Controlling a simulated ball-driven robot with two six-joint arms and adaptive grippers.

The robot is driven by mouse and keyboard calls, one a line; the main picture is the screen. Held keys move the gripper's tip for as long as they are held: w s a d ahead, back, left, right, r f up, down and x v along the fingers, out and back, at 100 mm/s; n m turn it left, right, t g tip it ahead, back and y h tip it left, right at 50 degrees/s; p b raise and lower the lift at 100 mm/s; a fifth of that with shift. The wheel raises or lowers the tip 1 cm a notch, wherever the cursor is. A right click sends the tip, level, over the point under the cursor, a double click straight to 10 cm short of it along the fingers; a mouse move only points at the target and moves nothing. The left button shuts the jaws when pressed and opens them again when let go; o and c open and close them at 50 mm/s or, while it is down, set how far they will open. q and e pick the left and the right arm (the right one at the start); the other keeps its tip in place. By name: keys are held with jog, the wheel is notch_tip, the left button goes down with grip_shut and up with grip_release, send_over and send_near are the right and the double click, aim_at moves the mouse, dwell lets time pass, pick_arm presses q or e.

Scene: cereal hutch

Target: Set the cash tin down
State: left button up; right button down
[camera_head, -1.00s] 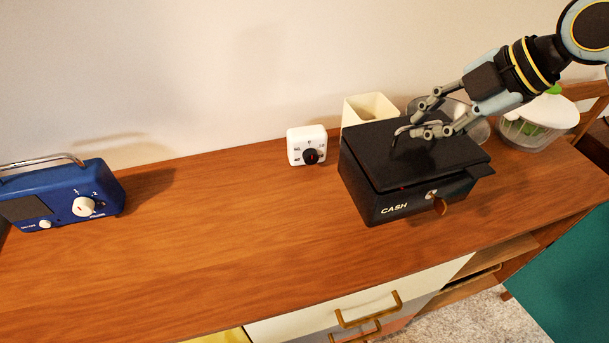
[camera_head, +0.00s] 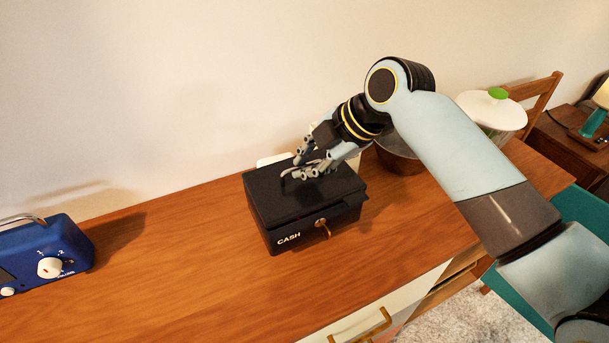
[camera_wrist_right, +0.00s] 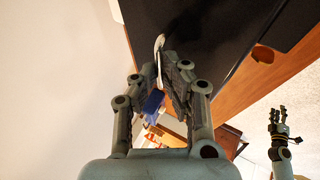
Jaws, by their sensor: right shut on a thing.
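The black cash tin (camera_head: 268,205) is over the wooden top in the middle of the head view. Its lid is shut, its front reads CASH, and an orange-brown tag hangs at its lock. My right gripper (camera_head: 313,170) is shut on the tin's thin metal handle. In the right wrist view the handle stands between my right fingers (camera_wrist_right: 162,75), with the dark tin (camera_wrist_right: 200,25) beyond. I cannot tell whether the tin's underside touches the top. My left gripper (camera_wrist_right: 277,112) shows small in the wrist view, fingers spread and empty.
The wooden hutch top (camera_head: 170,275) is clear between the tin and a blue radio (camera_head: 45,255) at the left. A white object (camera_head: 272,160), mostly hidden, is behind the tin. A bowl (camera_head: 398,158) and a white-lidded container (camera_head: 492,112) are at the right, partly behind my arm.

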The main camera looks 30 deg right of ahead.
aim_at(304, 180)
jog(key=shift+w+a, duration=0.15)
jog(key=shift+a, duration=0.05)
jog(key=shift+f, duration=2.05)
jog(key=c, duration=1.9)
grip_release()
jog(key=shift+f, duration=0.1)
jog(key=o, duration=0.5)
jog(key=shift+c, duration=0.2)
